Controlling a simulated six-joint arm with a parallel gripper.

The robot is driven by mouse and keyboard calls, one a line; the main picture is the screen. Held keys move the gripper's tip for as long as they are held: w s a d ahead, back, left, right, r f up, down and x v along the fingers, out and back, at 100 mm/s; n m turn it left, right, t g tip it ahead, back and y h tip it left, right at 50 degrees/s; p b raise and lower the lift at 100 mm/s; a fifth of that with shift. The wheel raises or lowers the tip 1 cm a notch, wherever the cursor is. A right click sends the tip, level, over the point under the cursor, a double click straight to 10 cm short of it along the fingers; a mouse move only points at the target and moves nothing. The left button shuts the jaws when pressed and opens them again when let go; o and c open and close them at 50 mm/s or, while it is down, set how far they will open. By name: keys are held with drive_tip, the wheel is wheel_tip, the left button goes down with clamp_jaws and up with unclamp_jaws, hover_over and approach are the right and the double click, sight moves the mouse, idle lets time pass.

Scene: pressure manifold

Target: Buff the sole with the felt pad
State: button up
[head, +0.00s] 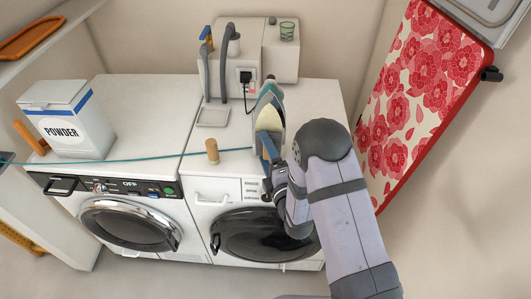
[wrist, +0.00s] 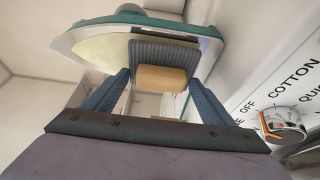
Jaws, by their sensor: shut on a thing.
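The iron (head: 275,95) stands on the right-hand machine with its sole (head: 268,119) facing my arm. In the wrist view the teal-edged iron (wrist: 130,18) spans the top, and its sole (wrist: 98,48) looks pale yellow inside a silver rim. My gripper (head: 268,160) is just in front of the sole. In the wrist view my gripper (wrist: 160,82) is shut on the wooden block of the felt pad (wrist: 163,54). The grey ribbed pad is in front of the sole and overlaps it. I cannot tell whether they touch.
A wooden peg (head: 212,151) stands on the machine top, near a taut teal cord (head: 130,160). A powder box (head: 68,118) is at the left. Pipes and a plugged socket (head: 245,77) are behind. A floral ironing board (head: 425,90) leans at the right.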

drive_tip(key=shift+w, duration=0.45)
drive_tip(key=shift+r, duration=0.2)
drive_tip(key=shift+s+r+p, duration=0.1)
drive_tip(key=shift+r+p, duration=0.6)
drive_tip(key=shift+r, duration=0.65)
drive_tip(key=shift+r, duration=0.1)
drive_tip(key=shift+r+p, duration=0.8)
drive_tip(key=shift+r, duration=0.6)
drive_tip(key=shift+r, duration=0.1)
drive_tip(key=shift+r+p, duration=0.8)
drive_tip(key=shift+r, duration=0.55)
